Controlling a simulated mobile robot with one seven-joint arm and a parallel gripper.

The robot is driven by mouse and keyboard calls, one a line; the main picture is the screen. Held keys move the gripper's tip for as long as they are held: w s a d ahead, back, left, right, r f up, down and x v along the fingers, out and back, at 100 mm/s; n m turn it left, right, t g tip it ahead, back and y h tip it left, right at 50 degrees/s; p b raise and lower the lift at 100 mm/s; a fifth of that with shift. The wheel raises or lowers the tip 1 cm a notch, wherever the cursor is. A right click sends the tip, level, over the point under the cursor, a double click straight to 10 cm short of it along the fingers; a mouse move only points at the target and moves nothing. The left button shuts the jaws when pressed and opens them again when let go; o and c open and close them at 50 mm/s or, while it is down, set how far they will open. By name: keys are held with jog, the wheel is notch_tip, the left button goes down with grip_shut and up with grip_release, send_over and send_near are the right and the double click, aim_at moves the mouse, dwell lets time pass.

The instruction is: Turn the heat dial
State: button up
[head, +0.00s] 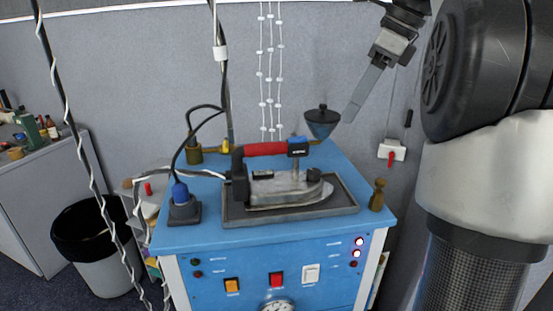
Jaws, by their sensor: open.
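A blue ironing station (210,258) stands in the middle of the head view. A round white dial face with dark marks (277,306) sits low on its front, cut off by the bottom edge of the view; I cannot tell whether it is the heat dial or a gauge. My gripper (356,108) hangs at the upper right, pointing down and left, open and empty. It is above and behind the station, well apart from the dial. One grey finger shows clearly.
A dark funnel-shaped object (322,122) is near my gripper. A blue plug (181,193), cables and a wooden peg (377,195) stand on top.

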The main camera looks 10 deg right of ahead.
aim_at(315, 171)
jog(key=b+x, duration=0.5)
jog(key=x, duration=1.2)
jog(key=shift+b, duration=0.4)
jog(key=c, duration=1.1)
jog(key=shift+o, duration=0.2)
jog(key=shift+r+p, duration=0.1)
jog(key=shift+p, duration=0.5)
